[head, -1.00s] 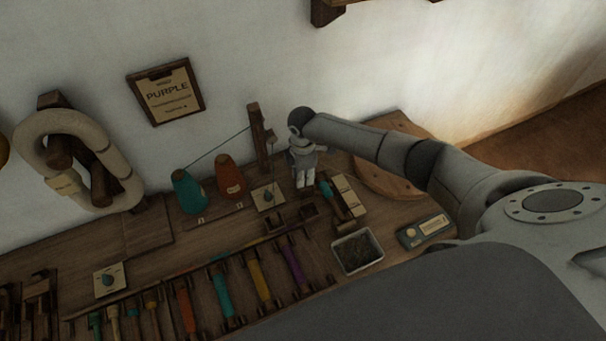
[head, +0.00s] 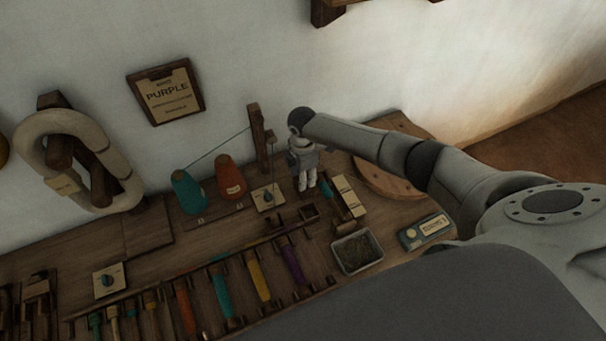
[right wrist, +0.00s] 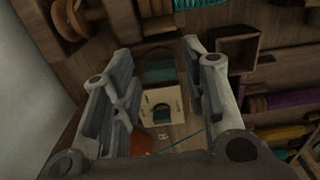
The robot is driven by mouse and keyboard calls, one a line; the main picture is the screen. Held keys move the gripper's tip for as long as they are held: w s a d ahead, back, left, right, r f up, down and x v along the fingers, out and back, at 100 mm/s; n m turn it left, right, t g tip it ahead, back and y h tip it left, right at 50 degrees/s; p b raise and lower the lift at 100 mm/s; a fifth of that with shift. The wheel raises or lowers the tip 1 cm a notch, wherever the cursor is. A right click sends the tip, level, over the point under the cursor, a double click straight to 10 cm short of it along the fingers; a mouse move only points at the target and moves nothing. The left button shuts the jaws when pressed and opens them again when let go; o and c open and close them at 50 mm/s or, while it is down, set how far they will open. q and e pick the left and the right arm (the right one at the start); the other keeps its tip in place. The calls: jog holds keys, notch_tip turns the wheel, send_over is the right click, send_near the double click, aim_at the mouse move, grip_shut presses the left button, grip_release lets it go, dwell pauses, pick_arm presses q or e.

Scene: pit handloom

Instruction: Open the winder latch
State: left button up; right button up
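The winder stands at the back of the bench, with an upright wooden post (head: 258,138) beside my right gripper. A pale plate with a dark knob (head: 267,198) lies at the post's foot; it also shows between the fingers in the right wrist view (right wrist: 160,104). My right gripper (head: 307,187) points down at the bench, just right of the post. In the right wrist view its two fingers (right wrist: 158,72) are apart with nothing between them. A teal wound part (right wrist: 159,70) shows beyond the plate. I cannot make out the latch clearly. My left gripper is not in view.
A teal cone (head: 188,192) and an orange cone (head: 230,178) stand left of the post, with a thread running to it. A metal tray (head: 357,252) and a row of coloured bobbins (head: 257,278) lie in front. A round wooden board (head: 400,175) lies behind my arm.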

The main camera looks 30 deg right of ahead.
dwell(0.3)
notch_tip(320, 180, up, 12)
dwell(0.5)
dwell(0.4)
